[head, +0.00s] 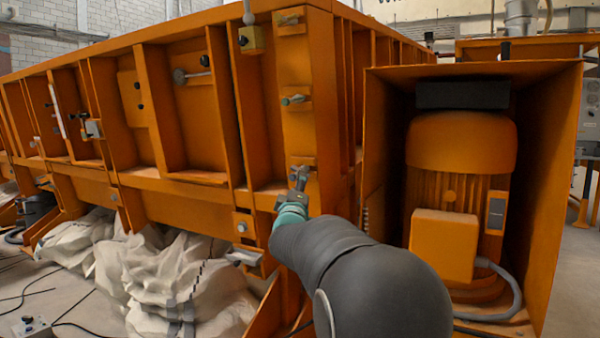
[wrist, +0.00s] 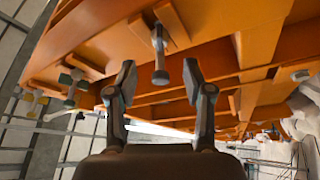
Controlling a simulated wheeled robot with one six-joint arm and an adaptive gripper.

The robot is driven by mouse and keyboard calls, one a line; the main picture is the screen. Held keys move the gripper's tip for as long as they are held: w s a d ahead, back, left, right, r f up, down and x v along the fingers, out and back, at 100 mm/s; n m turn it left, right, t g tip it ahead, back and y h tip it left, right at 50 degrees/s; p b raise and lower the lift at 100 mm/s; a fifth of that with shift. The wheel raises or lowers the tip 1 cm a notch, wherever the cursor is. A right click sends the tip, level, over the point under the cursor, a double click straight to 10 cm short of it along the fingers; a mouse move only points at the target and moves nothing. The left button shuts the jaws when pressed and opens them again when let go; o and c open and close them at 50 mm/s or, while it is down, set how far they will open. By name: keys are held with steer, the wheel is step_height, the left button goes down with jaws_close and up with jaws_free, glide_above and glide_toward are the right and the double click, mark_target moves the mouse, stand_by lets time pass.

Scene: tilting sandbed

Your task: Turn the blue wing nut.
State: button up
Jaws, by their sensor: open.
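My gripper (head: 300,178) is open in front of the lowest fastener on the orange corner post. In the wrist view, my gripper (wrist: 158,82) has its two fingers apart, with a grey bolt-like fastener (wrist: 159,50) showing between and beyond them; neither finger visibly touches it. A wing nut with a blue-teal tint (head: 293,99) sits higher on the same post, on its own orange plate. A bluish fastener, likely the same one, shows left of my gripper in the wrist view (wrist: 70,78). In the head view my gripper partly hides the lowest fastener, and its colour is unclear.
Another fastener (head: 289,20) is at the post's top. An orange housing with a motor (head: 460,170) stands close on the right. White sacks (head: 170,270) lie below the ribbed orange sandbed wall (head: 130,190). Floor at the lower left has cables.

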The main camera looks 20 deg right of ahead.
steer(key=p+x, duration=0.1)
steer(key=x, duration=0.6)
steer(key=shift+w, duration=0.1)
jaws_close()
